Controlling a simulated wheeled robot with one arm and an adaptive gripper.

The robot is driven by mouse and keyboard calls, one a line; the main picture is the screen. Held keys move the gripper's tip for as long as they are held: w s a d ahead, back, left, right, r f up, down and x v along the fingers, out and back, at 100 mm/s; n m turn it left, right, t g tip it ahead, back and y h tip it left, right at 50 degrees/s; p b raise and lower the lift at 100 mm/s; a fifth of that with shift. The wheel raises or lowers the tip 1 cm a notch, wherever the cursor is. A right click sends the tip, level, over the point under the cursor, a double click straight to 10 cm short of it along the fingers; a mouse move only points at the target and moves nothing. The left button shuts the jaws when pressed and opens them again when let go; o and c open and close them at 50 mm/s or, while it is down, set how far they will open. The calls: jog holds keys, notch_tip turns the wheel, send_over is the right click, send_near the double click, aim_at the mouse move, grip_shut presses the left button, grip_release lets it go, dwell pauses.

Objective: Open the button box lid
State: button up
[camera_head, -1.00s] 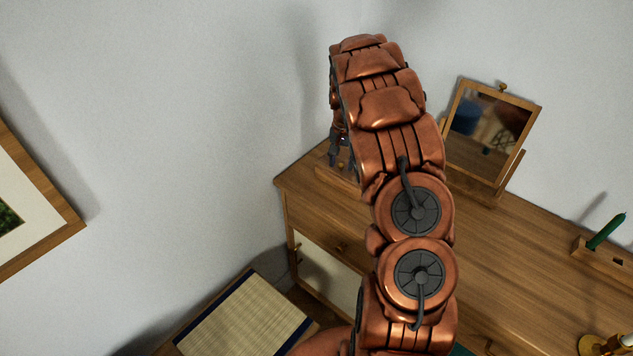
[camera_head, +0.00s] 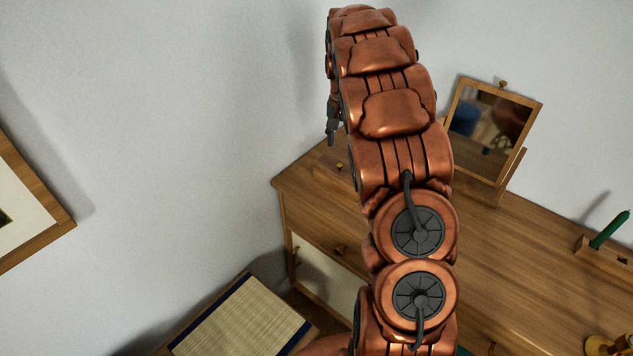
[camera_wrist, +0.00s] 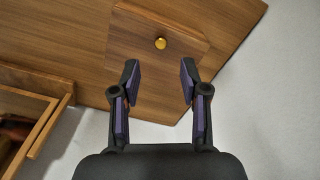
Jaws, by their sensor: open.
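The button box (camera_head: 326,178) is a small wooden box at the back left corner of the dresser top, partly hidden behind my arm. Its brass knob (camera_head: 339,166) shows in the head view. In the wrist view the wooden lid (camera_wrist: 150,85) looks flat and shut, with the round brass knob (camera_wrist: 160,43) on it. My gripper (camera_wrist: 160,76) is open and empty, its two fingers apart over the lid's near part, with the knob beyond the fingertips. In the head view one dark finger (camera_head: 332,125) shows above the box, apart from it.
A tilting mirror (camera_head: 487,128) stands on the dresser (camera_head: 510,270) right of my arm. A green candle or stick (camera_head: 609,231) in a wooden holder and a yellow object (camera_head: 608,346) are farther right. White walls close in behind and left. A woven-topped seat (camera_head: 240,325) stands at lower left.

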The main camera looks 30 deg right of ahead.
jog(key=s+a+r+n, duration=0.3)
jog(key=s+a, duration=0.5)
jog(key=s+a+r+n+t+p, duration=0.1)
jog(key=s+a+r+n, duration=0.2)
jog(key=s+a, duration=0.5)
jog(key=shift+a+r+n, duration=0.15)
jog(key=shift+a+n, duration=0.15)
jog(key=shift+a, duration=0.45)
jog(key=shift+s, duration=0.1)
